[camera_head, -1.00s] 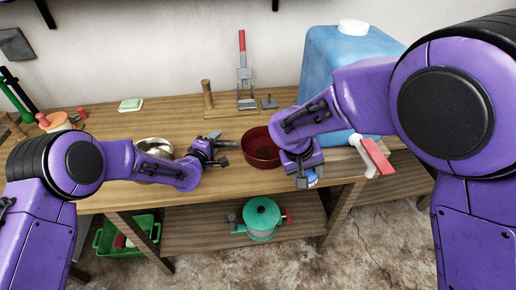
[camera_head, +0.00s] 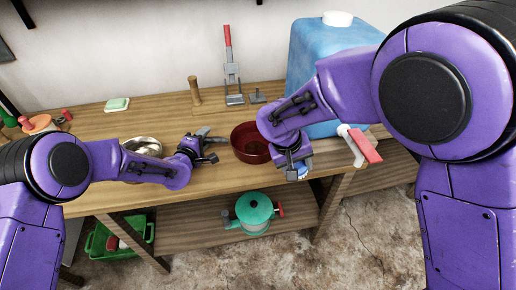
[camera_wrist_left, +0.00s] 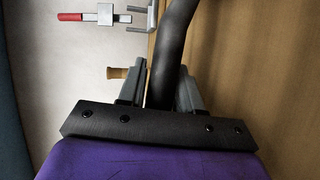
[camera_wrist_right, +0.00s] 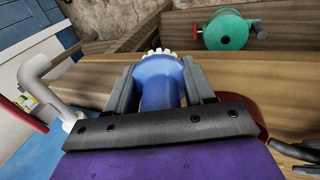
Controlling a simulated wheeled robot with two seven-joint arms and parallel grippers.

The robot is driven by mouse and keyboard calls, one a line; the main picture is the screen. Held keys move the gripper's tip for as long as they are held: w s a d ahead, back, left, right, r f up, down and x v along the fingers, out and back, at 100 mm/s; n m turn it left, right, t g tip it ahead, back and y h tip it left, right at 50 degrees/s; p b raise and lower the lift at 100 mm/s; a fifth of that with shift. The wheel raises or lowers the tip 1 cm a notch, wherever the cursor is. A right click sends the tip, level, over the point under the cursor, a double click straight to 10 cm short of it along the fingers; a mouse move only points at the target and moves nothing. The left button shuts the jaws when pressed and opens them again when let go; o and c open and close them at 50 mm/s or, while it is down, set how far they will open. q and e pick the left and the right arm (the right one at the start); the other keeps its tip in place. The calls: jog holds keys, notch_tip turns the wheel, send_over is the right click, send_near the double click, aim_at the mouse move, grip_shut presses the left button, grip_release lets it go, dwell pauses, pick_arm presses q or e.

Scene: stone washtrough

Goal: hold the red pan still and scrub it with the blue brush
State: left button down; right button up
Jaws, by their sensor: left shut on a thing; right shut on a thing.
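The red pan (camera_head: 250,150) sits on the wooden table, its bowl open upward. My left gripper (camera_head: 207,147) is at the pan's left side, shut on its dark handle; the curved handle (camera_wrist_left: 172,55) runs between the fingers in the left wrist view. My right gripper (camera_head: 294,166) is just right of the pan, near the table's front edge, shut on the blue brush (camera_wrist_right: 158,85). The brush's white bristles (camera_wrist_right: 160,53) point away from the gripper. In the head view the gripper mostly hides the brush, which appears apart from the pan's inside.
A blue water container (camera_head: 325,65) with a tap and red lever (camera_head: 364,146) stands at the right. A metal bowl (camera_head: 142,146) is behind my left arm.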

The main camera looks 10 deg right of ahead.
jog(key=shift+y, duration=0.9)
jog(key=w+a, duration=0.2)
jog(key=w, duration=0.1)
jog(key=w+a+r, duration=0.1)
jog(key=w+a, duration=0.2)
jog(key=w, duration=0.1)
jog(key=w+a+r, duration=0.1)
jog(key=w+a, duration=0.1)
jog(key=w, duration=0.2)
jog(key=shift+a, duration=0.3)
jog(key=w+r+y, duration=0.2)
jog(key=w+r, duration=0.1)
jog(key=w, duration=0.5)
jog(key=shift+g, duration=0.4)
jog(key=shift+s+f, duration=0.15)
jog(key=shift+f, duration=0.95)
jog(key=shift+s+f, duration=0.1)
jog(key=shift+f, duration=1)
jog(key=shift+f, duration=0.25)
